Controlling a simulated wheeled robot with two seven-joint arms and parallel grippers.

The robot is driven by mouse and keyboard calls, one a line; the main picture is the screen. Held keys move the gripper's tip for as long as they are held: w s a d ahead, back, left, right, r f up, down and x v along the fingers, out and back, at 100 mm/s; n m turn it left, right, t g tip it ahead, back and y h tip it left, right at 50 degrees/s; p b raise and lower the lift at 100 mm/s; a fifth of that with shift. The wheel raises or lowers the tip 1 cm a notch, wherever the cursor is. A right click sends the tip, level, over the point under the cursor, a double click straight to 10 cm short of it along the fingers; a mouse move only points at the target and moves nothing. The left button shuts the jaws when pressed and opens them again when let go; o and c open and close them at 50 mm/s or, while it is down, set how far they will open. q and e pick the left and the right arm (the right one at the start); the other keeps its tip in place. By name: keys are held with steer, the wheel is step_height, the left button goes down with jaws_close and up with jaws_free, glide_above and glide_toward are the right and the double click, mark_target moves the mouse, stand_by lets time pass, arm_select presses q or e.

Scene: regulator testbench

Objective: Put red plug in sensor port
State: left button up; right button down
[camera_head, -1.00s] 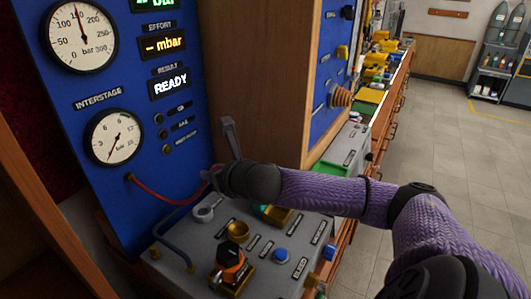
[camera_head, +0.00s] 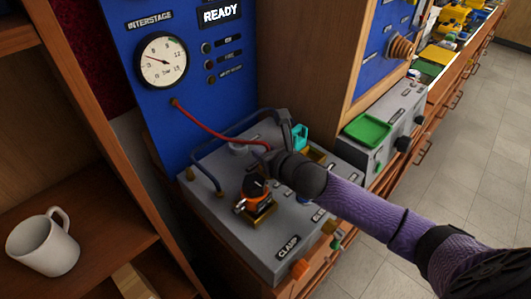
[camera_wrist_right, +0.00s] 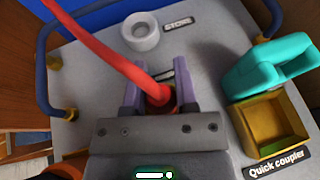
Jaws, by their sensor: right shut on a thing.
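The red plug (camera_wrist_right: 160,97) is between the jaws of my right gripper (camera_wrist_right: 158,92), which is shut on it. Its red hose (camera_head: 205,128) runs from the blue panel down to the gripper, low over the grey bench box. In the right wrist view the hose (camera_wrist_right: 107,43) crosses from the upper left. The grey ring marked STORE (camera_wrist_right: 140,31) stands empty beyond the jaws. The sensor port cannot be made out; the gripper and plug cover the box top there. Whether the plug is seated or above something is unclear. My left gripper is not in view.
A teal quick coupler part (camera_wrist_right: 268,66) sits by a brass square holder (camera_wrist_right: 268,125), right of the jaws. A blue pipe (camera_head: 205,170) bends over the box's left side. An orange-black knob (camera_head: 257,191) stands in front. A white mug (camera_head: 43,243) is on the left shelf.

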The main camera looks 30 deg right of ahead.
steer(key=c, duration=0.8)
jaws_free()
steer(key=shift+f, duration=0.1)
steer(key=shift+c, duration=0.2)
steer(key=o, duration=0.5)
steer(key=shift+c, duration=0.2)
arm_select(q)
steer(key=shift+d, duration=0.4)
arm_select(e)
steer(key=shift+s+r, duration=0.1)
steer(key=shift+r, duration=0.2)
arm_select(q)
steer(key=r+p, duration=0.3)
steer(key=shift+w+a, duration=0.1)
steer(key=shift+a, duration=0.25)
arm_select(e)
steer(key=v, duration=1.1)
steer(key=shift+s, duration=0.4)
